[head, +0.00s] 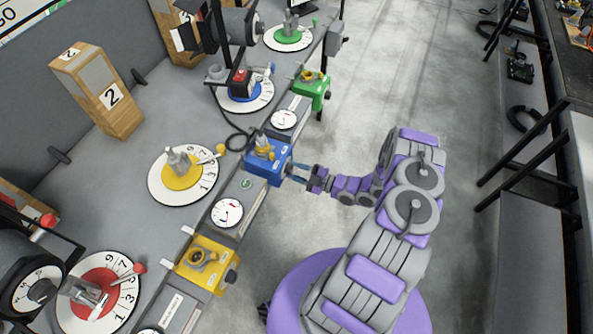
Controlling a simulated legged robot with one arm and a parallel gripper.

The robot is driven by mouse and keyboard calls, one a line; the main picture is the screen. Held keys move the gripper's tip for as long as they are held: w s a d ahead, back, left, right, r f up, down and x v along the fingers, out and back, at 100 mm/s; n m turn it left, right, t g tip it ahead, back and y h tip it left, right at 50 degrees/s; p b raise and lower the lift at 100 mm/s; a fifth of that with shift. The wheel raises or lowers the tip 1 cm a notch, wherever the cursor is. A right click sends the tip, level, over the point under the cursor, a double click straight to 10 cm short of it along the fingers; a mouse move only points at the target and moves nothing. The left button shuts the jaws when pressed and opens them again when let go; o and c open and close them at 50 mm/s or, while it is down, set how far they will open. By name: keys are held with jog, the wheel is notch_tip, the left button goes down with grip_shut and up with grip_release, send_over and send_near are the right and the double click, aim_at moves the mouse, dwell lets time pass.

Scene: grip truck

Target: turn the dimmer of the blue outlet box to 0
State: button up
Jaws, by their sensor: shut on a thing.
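The blue outlet box (266,163) is mounted on the rail along the edge of the grey bench, near the middle of the head view. My gripper (302,173) is at the right side of the blue box, at the end of my purple and grey arm. It is shut on a part at that side, where the dimmer seems to be. The dimmer is small and mostly hidden by the gripper, so its setting cannot be read. A lever with a yellowish base stands on top of the blue box.
A yellow box (207,262) and a green box (314,86) sit on the same rail, with gauges (228,212) between. Numbered dials with yellow (183,172), red (100,290), blue (243,94) and green (289,38) centres lie on the bench. Floor (400,70) beyond my arm is clear.

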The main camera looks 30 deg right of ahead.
jog(key=o, duration=1)
jog(key=shift+o, duration=0.2)
jog(key=shift+d, duration=0.1)
jog(key=p+v, duration=0.1)
jog(key=v, duration=1.6)
jog(key=shift+p, duration=0.3)
jog(key=shift+s+d+f, duration=0.1)
